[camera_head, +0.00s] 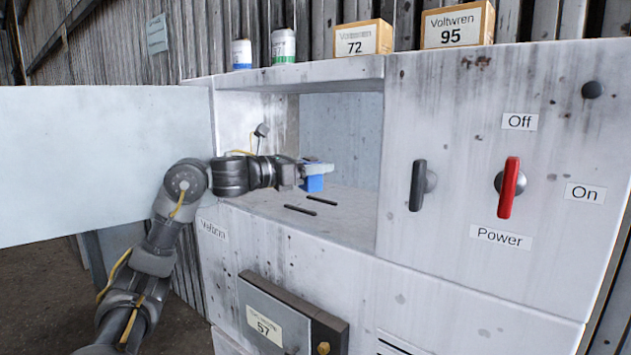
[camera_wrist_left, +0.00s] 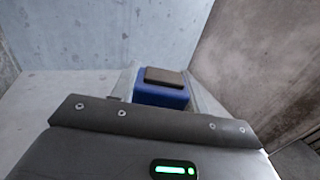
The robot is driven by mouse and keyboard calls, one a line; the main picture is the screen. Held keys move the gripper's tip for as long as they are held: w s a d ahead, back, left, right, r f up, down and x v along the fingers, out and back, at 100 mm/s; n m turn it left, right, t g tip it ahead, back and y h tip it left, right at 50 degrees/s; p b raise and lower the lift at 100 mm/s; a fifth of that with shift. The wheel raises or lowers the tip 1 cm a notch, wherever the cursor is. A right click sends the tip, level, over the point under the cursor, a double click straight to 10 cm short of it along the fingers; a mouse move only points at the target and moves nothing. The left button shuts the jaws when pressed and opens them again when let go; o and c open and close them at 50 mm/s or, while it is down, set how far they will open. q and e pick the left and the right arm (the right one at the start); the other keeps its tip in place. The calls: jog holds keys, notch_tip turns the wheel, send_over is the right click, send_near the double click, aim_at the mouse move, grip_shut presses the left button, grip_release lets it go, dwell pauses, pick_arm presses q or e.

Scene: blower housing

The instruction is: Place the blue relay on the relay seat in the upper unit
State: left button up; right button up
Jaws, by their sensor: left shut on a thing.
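My left gripper (camera_head: 316,170) reaches from the left into the open upper compartment (camera_head: 345,222) of the cabinet. It is shut on the blue relay (camera_head: 313,184), which it holds above the compartment floor. In the left wrist view the blue relay (camera_wrist_left: 161,93) sits between the fingers, with a brown block on its face. Two dark slots (camera_head: 308,206) show in the floor, below the relay; I cannot tell whether they are the relay seat. My right gripper is not in view.
An open pale door (camera_head: 90,165) stands at the left. A dark lever (camera_head: 418,186) and the red power switch (camera_head: 509,187) are on the right panel. Cans (camera_head: 283,46) and boxes (camera_head: 363,38) stand on top. A lower grey box (camera_head: 275,318) reads 57.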

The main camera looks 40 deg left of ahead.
aim_at(316, 182)
pick_arm(q)
jog(key=shift+w+d+f, duration=0.1)
jog(key=shift+f, duration=0.1)
jog(key=shift+w+f+p, duration=0.15)
jog(key=shift+f+p, duration=0.75)
jog(key=shift+f, duration=0.85)
jog(key=shift+f, duration=0.1)
jog(key=shift+f+b, duration=0.1)
jog(key=shift+b, duration=0.25)
jog(key=o, duration=1.1)
